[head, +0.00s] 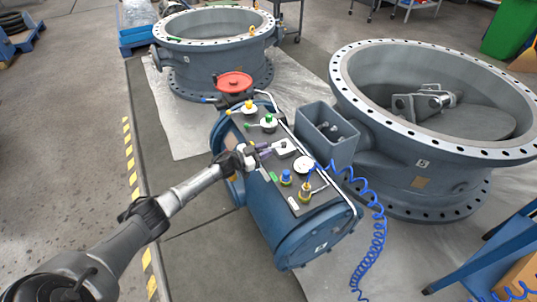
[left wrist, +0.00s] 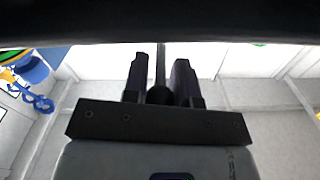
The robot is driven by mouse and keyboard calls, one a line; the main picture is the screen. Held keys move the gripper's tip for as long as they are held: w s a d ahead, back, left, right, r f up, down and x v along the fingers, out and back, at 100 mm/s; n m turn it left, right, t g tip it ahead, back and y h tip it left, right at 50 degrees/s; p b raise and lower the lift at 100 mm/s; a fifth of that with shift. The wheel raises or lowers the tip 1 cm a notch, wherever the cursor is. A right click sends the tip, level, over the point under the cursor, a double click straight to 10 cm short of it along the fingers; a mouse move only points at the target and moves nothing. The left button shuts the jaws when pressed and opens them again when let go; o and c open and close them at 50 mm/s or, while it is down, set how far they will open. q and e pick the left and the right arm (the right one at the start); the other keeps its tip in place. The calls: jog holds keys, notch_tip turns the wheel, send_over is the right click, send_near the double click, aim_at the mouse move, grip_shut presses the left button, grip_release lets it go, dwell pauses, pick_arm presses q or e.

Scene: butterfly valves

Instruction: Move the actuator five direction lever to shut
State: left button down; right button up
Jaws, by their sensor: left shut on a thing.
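The blue cylindrical actuator (head: 287,220) lies in the middle of the head view, with a dark control panel on top. My right gripper is not in view.
A red handwheel (head: 234,82), yellow and green-topped fittings and a white gauge (head: 304,163) surround the panel. A grey open bin (head: 328,135) stands behind it. Large flanged valves (head: 421,175) stand right and back. A coiled blue hose (head: 378,225) hangs at right.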

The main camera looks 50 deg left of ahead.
pick_arm(q)
jog(key=shift+a+m+h, duration=0.25)
jog(key=shift+m+h, duration=0.05)
jog(key=shift+h, duration=0.1)
jog(key=c, duration=1.2)
grip_release()
jog(key=shift+s+r, duration=0.1)
jog(key=shift+s, duration=0.15)
jog(key=p+v, duration=0.6)
jog(key=v, duration=0.7)
jog(key=shift+s+a+r, duration=0.1)
jog(key=shift+a, duration=0.05)
